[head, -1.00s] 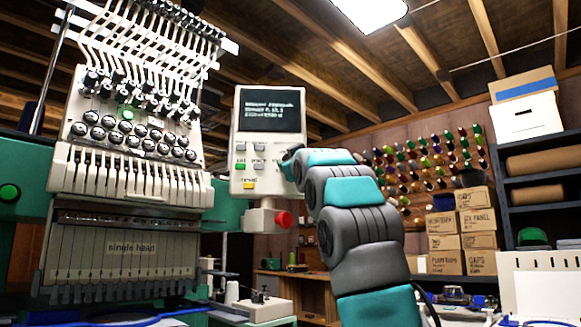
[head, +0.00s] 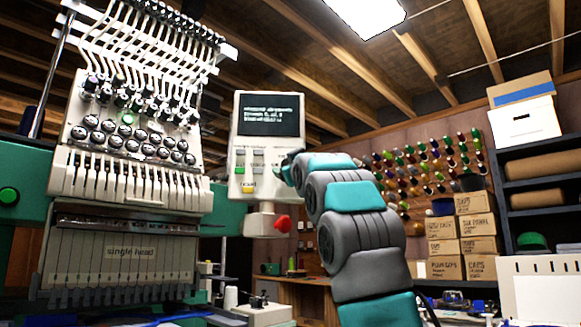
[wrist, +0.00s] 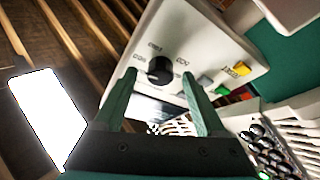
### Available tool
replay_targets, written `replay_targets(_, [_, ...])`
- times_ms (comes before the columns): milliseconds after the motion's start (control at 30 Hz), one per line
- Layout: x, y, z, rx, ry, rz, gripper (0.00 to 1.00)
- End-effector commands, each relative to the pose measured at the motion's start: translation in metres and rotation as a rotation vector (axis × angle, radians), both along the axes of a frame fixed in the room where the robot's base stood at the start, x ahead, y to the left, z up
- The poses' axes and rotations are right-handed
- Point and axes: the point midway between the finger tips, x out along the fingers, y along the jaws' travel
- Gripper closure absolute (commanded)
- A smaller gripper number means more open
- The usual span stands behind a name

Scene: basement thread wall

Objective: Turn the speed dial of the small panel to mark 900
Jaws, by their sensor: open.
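The small panel is a pale box with a dark text screen (head: 270,114) in the head view. The wrist view shows its face (wrist: 205,50) at a tilt. The speed dial (wrist: 160,69) is a small round black knob with printed marks around it, too blurred to read. My gripper (wrist: 159,79) is open, with one teal finger to each side of the dial in the wrist view. I cannot tell whether the fingers touch it. In the head view my arm covers the panel's lower right, hiding the dial and most of the gripper.
A yellow button (wrist: 242,68) and a green button (wrist: 222,89) lie beside the dial on the panel. A red knob (head: 283,224) sits below the panel. The embroidery machine (head: 130,170) stands close to the left. Stacked boxes (head: 460,240) and shelves are farther right.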

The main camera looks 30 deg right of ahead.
Motion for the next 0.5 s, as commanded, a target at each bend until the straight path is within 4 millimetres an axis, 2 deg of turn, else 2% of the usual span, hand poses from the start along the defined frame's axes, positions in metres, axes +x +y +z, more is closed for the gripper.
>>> replay_targets(200, [-0.021, 0.004, -0.012, -0.001, -0.004, 0.000, 0.27])
replay_targets(500, [-0.051, 0.011, -0.018, -0.002, -0.005, 0.002, 0.27])
